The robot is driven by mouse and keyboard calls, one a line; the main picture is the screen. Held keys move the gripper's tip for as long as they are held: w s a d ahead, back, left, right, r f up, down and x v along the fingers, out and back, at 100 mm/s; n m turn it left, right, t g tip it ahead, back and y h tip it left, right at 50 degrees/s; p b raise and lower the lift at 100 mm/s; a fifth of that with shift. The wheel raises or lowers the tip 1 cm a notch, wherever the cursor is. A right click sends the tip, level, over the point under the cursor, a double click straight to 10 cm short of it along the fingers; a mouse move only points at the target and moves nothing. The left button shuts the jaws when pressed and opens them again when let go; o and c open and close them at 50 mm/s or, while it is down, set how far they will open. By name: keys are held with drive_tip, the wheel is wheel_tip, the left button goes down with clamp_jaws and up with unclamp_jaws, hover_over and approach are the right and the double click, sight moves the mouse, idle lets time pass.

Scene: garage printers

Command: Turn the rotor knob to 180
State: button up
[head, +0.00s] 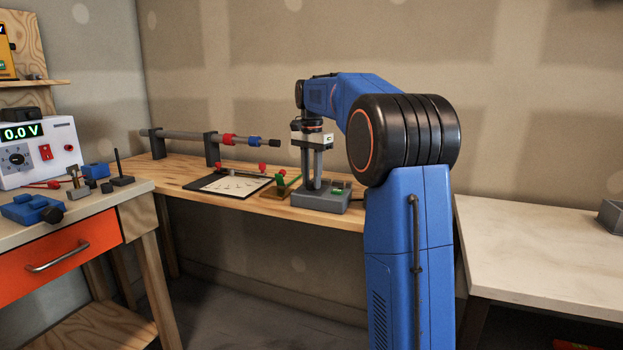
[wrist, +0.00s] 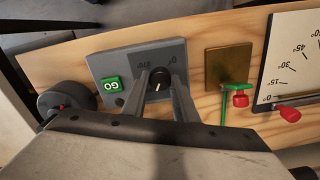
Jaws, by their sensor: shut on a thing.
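The rotor knob (wrist: 160,79) is black with a short white pointer mark, on the top of a grey control box (wrist: 111,67). In the wrist view the mark points towards the bottom of the picture. My gripper (wrist: 159,84) is shut on the knob, one finger on each side. In the head view my gripper (head: 312,182) reaches straight down onto the grey box (head: 318,203), and the knob is hidden between the fingers.
A green GO button (wrist: 111,86) sits beside the knob. A brass plate with a green post and red piece (wrist: 240,99) stands next to the box, then a white angle sheet (wrist: 291,75). A horizontal rod (head: 185,135) with red and blue collars stands behind. A meter (head: 38,152) is at left.

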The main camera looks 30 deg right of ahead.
sight(312, 182)
drive_tip(key=shift+m, duration=1.6)
drive_tip(key=o, duration=1.1)
drive_tip(key=shift+c, duration=0.2)
wheel_tip(312, 182, up, 17)
drive_tip(key=shift+r, duration=0.2)
